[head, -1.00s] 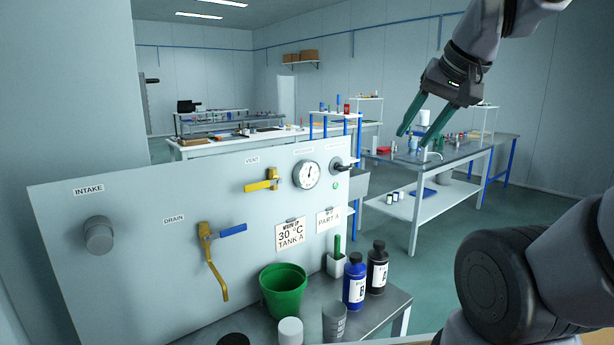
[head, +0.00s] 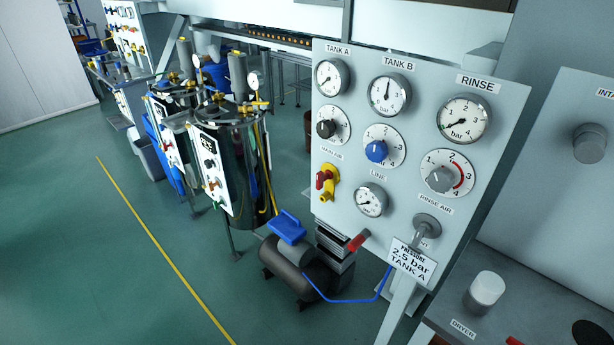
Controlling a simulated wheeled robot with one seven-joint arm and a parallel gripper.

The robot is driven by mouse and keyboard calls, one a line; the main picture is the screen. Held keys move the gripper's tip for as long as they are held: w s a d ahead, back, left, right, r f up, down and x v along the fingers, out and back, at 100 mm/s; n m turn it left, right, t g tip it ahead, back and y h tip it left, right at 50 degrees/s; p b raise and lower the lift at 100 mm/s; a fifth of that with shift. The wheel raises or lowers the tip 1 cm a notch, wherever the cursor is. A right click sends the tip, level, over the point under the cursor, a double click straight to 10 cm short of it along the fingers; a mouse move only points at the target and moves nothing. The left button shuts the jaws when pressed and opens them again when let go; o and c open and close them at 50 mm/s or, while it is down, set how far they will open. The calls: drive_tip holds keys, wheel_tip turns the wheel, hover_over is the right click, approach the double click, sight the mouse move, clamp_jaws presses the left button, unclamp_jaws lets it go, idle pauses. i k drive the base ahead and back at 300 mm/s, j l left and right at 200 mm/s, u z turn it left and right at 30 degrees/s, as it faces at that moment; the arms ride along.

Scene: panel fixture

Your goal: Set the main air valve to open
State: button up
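The main air valve (head: 328,184) is on the left side of the grey panel (head: 395,178) in the head view, under a label that appears to read MAIN AIR. It has a yellow body and a short red handle (head: 320,180). The handle is small and seen at an angle, so I cannot tell its exact setting. The LINE gauge (head: 371,201) is just right of the valve; its reading is too small to be sure of. My gripper is not in view now.
Above the valve are the black TANK A knob (head: 326,129), blue TANK B knob (head: 376,151) and grey RINSE knob (head: 440,179), with gauges. A compressor (head: 298,268) and steel tanks (head: 232,165) stand left. Green floor (head: 90,250) is open at far left.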

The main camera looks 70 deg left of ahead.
sight(321, 177)
drive_tip(key=u, duration=2.6)
